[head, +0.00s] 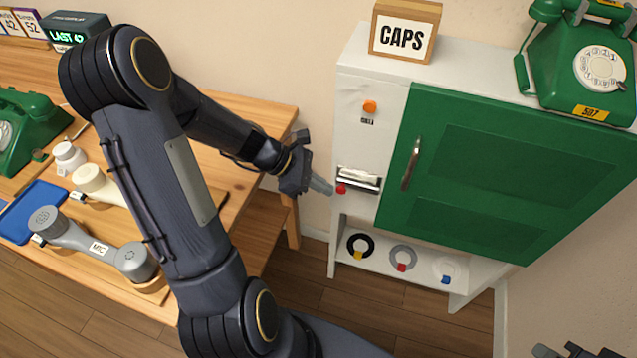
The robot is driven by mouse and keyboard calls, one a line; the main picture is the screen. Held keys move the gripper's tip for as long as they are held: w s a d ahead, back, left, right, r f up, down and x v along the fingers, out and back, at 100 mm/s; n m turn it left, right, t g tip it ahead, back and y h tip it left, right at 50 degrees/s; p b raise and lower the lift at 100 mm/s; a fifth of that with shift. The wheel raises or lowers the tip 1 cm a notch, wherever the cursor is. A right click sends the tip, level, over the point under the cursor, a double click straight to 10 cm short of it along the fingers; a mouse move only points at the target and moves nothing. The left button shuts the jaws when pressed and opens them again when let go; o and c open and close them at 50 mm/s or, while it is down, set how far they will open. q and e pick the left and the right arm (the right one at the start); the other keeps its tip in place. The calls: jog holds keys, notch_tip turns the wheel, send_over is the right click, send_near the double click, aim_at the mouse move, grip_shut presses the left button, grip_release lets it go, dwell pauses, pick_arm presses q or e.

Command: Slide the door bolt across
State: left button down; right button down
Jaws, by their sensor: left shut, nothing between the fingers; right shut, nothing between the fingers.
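The door bolt (360,180) is a small silver and dark fitting on the white front panel of the cabinet, left of the green door (480,165). A red knob (341,189) shows at its left end. My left gripper (323,187) is shut and empty, its fingertips just left of the red knob. I cannot tell whether they touch it. The door is closed and has a silver handle (410,163). My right gripper (575,351) shows only partly at the bottom right edge, away from the cabinet.
A CAPS sign (404,30) and a green dial phone (585,60) stand on the cabinet. Coloured rings (403,256) lie on its lower shelf. On the left, a wooden table (265,115) holds a grey handset (92,243), a blue tray (32,207) and another green phone (30,130).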

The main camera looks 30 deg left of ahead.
aim_at(344, 192)
pick_arm(q)
jog(key=d, duration=0.2)
jog(key=w+d, duration=0.1)
jog(key=d, duration=0.1)
jog(key=shift+d, duration=0.5)
